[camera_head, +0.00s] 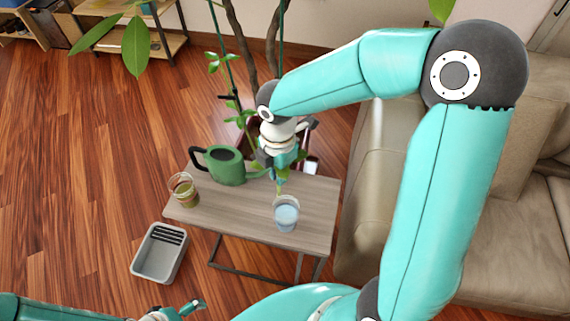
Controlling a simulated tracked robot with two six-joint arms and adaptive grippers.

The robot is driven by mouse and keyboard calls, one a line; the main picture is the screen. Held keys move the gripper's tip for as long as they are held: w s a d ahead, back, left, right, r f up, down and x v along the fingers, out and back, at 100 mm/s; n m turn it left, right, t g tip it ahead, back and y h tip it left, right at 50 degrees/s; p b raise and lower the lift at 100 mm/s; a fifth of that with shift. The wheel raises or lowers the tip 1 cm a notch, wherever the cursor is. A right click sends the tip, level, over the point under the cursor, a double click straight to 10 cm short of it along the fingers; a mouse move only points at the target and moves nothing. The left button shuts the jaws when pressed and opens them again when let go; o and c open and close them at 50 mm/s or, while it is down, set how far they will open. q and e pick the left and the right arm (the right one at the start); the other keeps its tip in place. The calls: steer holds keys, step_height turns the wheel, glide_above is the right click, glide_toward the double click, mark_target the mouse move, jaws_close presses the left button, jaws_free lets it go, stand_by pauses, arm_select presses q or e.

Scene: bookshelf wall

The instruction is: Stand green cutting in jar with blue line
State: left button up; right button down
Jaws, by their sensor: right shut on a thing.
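A clear jar with bluish contents (286,214) stands upright at the front right of the small wooden table. A second glass jar with yellow-green contents (184,190) stands at the table's left end. Which line each jar bears is too small to tell. My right gripper (279,172) points down behind and above the bluish jar, shut on the green cutting (281,188). The cutting's lower end shows just above the jar's rim; whether it is inside the rim I cannot tell. My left gripper (192,308) is low at the bottom edge, away from the table; its jaw opening is unclear.
A green watering can (226,166) stands at the back left of the table (240,205). A grey bin (158,255) is on the floor in front. A potted plant with tall stems (243,60) is behind the table; a beige sofa (372,160) is at right.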

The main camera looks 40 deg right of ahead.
steer(key=shift+s+d+f+n+b, duration=0.2)
steer(key=shift+f+n+b, duration=0.15)
steer(key=shift+f+b, duration=0.5)
steer(key=shift+s+d+f+n+b, duration=0.25)
steer(key=shift+f+n+b, duration=0.15)
steer(key=shift+f+b, duration=0.4)
steer(key=shift+s+d+f+n+b, duration=0.2)
steer(key=shift+f+n+b, duration=0.15)
steer(key=shift+f+b, duration=0.5)
steer(key=shift+p, duration=0.35)
steer(key=shift+f, duration=0.1)
stand_by(0.5)
steer(key=shift+f+b, duration=4.6)
steer(key=shift+f, duration=1.05)
